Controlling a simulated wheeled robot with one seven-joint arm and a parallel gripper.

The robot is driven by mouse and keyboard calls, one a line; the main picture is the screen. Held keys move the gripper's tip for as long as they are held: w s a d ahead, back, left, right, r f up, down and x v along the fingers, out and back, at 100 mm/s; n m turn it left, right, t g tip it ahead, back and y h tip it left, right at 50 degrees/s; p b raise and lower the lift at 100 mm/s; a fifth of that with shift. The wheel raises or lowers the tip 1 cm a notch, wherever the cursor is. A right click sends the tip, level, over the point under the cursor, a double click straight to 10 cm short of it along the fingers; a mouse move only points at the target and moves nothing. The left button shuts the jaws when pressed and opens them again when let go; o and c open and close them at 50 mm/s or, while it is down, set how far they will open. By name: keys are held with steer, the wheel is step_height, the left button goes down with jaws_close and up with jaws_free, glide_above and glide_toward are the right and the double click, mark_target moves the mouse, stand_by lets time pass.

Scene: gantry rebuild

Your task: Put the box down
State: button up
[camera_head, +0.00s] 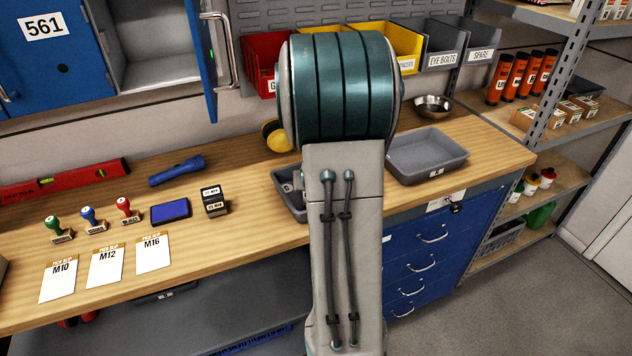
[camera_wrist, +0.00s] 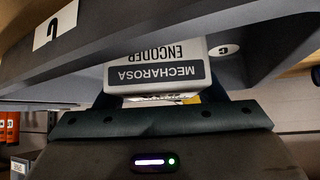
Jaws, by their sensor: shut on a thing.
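A pale box (camera_wrist: 190,52) with a dark label reading "MECHAROSA ENCODER" shows upside down in the wrist view. My gripper (camera_wrist: 158,97) is shut on it, with a dark finger at each side. Dark grey surfaces (camera_wrist: 270,40) lie close around the box; I cannot tell whether it touches them. In the head view my arm hides the gripper and the box. A grey tray (camera_head: 425,172) stands on the right of the wooden bench (camera_head: 245,172). A second grey tray (camera_head: 289,205) is mostly hidden behind my arm.
Stamps (camera_head: 92,218), an ink pad (camera_head: 170,211), cards (camera_head: 104,268), a flashlight (camera_head: 176,170) and a red level (camera_head: 70,180) occupy the bench's left. A metal bowl (camera_head: 433,106) stands behind the right tray. A blue cabinet door (camera_head: 204,60) hangs open; shelving (camera_head: 575,125) stands at right.

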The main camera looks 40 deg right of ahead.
steer(key=shift+f, duration=0.2)
steer(key=o, duration=1.1)
steer(key=shift+o, duration=0.2)
steer(key=shift+r, duration=0.15)
steer(key=shift+r, duration=0.2)
steer(key=b+v, duration=0.1)
steer(key=v, duration=1.1)
steer(key=s+a+n+g+y, duration=0.2)
steer(key=s+a, duration=0.4)
steer(key=a, duration=0.5)
steer(key=s+a+n+g+y, duration=0.2)
steer(key=s+a+n, duration=0.2)
steer(key=s+a, duration=0.3)
steer(key=a, duration=0.4)
steer(key=shift+r+g+y, duration=0.3)
steer(key=shift+y, duration=0.1)
